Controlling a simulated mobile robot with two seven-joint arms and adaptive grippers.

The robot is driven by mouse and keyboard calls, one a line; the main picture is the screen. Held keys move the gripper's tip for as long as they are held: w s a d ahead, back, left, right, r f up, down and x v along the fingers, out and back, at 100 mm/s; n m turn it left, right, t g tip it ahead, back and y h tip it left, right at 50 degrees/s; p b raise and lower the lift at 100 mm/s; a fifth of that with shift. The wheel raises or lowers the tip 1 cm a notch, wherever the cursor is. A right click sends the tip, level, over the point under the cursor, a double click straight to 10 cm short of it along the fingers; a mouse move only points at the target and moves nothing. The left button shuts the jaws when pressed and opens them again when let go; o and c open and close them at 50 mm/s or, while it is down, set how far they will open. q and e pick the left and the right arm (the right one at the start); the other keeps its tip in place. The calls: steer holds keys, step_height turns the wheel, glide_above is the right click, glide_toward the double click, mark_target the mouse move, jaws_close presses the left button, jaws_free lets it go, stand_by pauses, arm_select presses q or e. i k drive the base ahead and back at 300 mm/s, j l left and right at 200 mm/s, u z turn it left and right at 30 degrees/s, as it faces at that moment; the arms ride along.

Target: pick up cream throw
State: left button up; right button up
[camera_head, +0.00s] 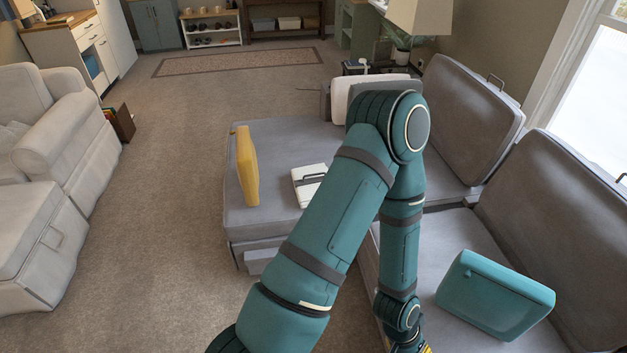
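A flat, folded cream item, which looks like the cream throw (304,191), lies on the grey sofa's chaise seat in the middle of the view. It has a dark handle on top, and my arm hides its right part. One teal arm of mine rises from the bottom, left of centre, and bends at a high elbow. Its forearm hangs down to the bottom edge, right of the throw and apart from it in the picture. That looks like my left arm; its gripper fingers are out of frame. My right gripper is not in view.
A yellow cushion (247,168) stands upright left of the throw. A pale cushion (341,98) is behind it. A teal cushion (495,296) lies on the sofa seat (455,238) at right. A light armchair (85,150) stands left; carpet (175,215) between is clear.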

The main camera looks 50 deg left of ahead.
mark_target(307, 180)
steer(key=i+j, duration=0.15)
steer(key=j, duration=0.3)
steer(key=i+j, duration=0.1)
steer(key=j, duration=0.3)
steer(key=i+j, duration=0.15)
steer(key=j, duration=0.3)
steer(key=i+j, duration=0.1)
steer(key=j, duration=0.35)
steer(key=i+j, duration=0.15)
steer(key=j, duration=0.25)
steer(key=i+j, duration=0.1)
steer(key=j, duration=0.35)
